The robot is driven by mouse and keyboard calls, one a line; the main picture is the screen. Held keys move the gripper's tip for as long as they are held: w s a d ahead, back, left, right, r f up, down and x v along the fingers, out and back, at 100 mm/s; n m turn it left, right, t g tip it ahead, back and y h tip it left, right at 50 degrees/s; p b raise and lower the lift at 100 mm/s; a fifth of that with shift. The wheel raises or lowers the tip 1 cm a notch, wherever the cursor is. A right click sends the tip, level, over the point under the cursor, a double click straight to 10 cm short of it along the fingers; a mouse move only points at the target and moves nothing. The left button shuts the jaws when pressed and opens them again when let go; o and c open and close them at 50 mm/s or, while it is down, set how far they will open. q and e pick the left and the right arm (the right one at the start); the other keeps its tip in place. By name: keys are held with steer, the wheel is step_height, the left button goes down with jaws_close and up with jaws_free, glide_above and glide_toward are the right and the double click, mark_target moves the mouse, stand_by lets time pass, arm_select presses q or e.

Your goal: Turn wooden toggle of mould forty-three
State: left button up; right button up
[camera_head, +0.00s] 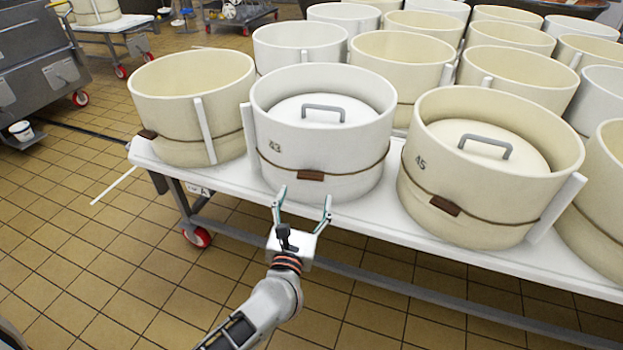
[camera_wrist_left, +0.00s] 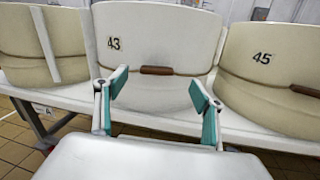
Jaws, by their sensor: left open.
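Mould forty-three (camera_head: 335,133) is a white round mould with a lid inside, standing on the white table near its front edge. Its number shows in the left wrist view (camera_wrist_left: 150,40). Its wooden toggle (camera_head: 311,175) is a small brown bar on the cord around its front. The toggle lies roughly level in the left wrist view (camera_wrist_left: 157,70). My left gripper (camera_head: 302,197) is open and empty in front of the mould, just below the toggle. In the left wrist view its fingers (camera_wrist_left: 160,90) are spread with the toggle beyond and between them. My right gripper is not seen.
Cream mould 45 (camera_head: 480,180), with its own toggle (camera_head: 445,205), stands close on the right. Another cream mould (camera_head: 192,108) stands close on the left. More moulds fill the table behind. The white table edge (camera_head: 390,215) runs below my gripper's target height, with open tiled floor (camera_head: 110,240) in front.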

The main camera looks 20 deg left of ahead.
mark_target(310, 179)
arm_select(q)
steer(key=shift+n+g+y, duration=0.3)
steer(key=shift+n, duration=0.6)
steer(key=shift+w+a+f+b, duration=0.2)
steer(key=shift+w+a, duration=0.1)
steer(key=shift+w, duration=1.15)
steer(key=shift+w+a+f+b, duration=0.15)
steer(key=shift+w+a, duration=0.2)
steer(key=shift+w, duration=1.05)
steer(key=shift+w+a+f+b, duration=0.2)
steer(key=shift+w+a, duration=0.1)
steer(key=shift+w, duration=1.15)
steer(key=c, duration=1.1)
